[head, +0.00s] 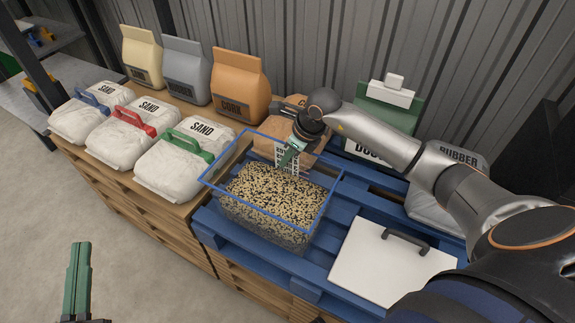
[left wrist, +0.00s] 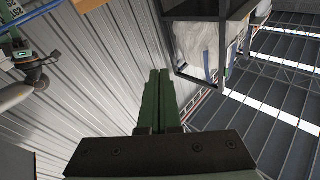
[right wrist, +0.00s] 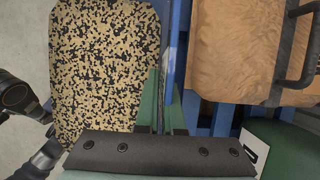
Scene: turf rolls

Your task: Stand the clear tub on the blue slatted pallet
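The clear tub (head: 322,207) has a blue rim and holds black and tan granules. In the head view it is over the left part of the blue slatted pallet (head: 350,210); I cannot tell whether its base touches the slats. My right gripper (head: 287,158) is at the tub's back rim. The right wrist view shows its green fingers (right wrist: 165,105) on both sides of the tub wall, seemingly shut on it, with the granules to the left. My left gripper (head: 78,270) is shut and empty, away from the tub at the lower left; its fingers meet in the left wrist view (left wrist: 159,95).
White sand bags (head: 185,160) with coloured handles stand left of the tub on a wooden pallet. Tan, grey and orange bags (head: 240,88) stand behind. A brown handled bag (right wrist: 240,50) is close beyond the tub. A white handled panel (head: 385,262) lies at right.

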